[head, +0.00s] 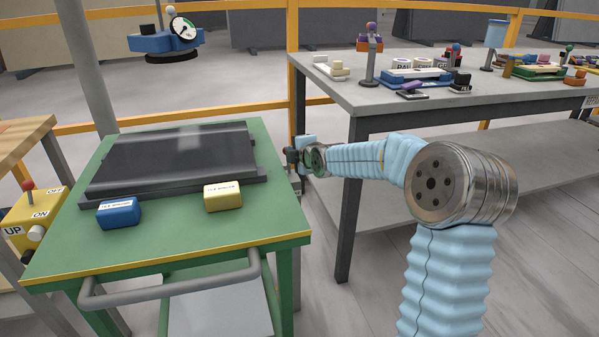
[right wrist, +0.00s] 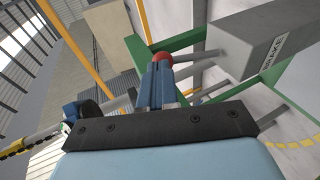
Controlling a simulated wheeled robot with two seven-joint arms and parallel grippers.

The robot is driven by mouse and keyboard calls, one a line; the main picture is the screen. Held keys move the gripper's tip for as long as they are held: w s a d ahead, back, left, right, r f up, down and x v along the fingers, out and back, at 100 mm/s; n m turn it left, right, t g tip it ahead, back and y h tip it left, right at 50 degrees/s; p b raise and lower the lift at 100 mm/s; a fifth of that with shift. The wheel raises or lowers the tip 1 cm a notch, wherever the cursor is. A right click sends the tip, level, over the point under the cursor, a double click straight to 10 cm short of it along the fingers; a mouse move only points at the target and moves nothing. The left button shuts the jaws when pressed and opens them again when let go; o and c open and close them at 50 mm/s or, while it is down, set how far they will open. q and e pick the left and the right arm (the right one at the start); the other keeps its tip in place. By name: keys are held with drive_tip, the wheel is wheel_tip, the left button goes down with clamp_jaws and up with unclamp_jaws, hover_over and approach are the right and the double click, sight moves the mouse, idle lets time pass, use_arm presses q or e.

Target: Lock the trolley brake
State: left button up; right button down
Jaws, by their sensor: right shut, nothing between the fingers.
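The trolley is green with a yellow front edge (head: 180,262) and a bent grey handle at its front. A red ball knob (head: 285,151) shows at its right side, and it also shows in the right wrist view (right wrist: 163,59). A grey box (right wrist: 262,48) with a small label, too small to read, is near the knob. My right gripper (head: 297,152) reaches the trolley's right side. In the right wrist view its blue fingers (right wrist: 160,68) are shut and empty, with their tips at the knob; I cannot tell whether they touch it. The lever below the knob is hidden. My left gripper is out of view.
A black slab (head: 175,155) lies on the trolley, with a blue block (head: 118,213) and a yellow block (head: 223,196) in front. A grey workbench (head: 430,110) stands close on the right. A yellow control box (head: 35,220) is at left. Yellow rails run behind.

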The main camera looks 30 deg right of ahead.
drive_tip(key=shift+r, duration=0.15)
use_arm(q)
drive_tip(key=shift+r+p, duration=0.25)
drive_tip(key=shift+p, duration=0.05)
use_arm(e)
drive_tip(key=shift+r, duration=0.65)
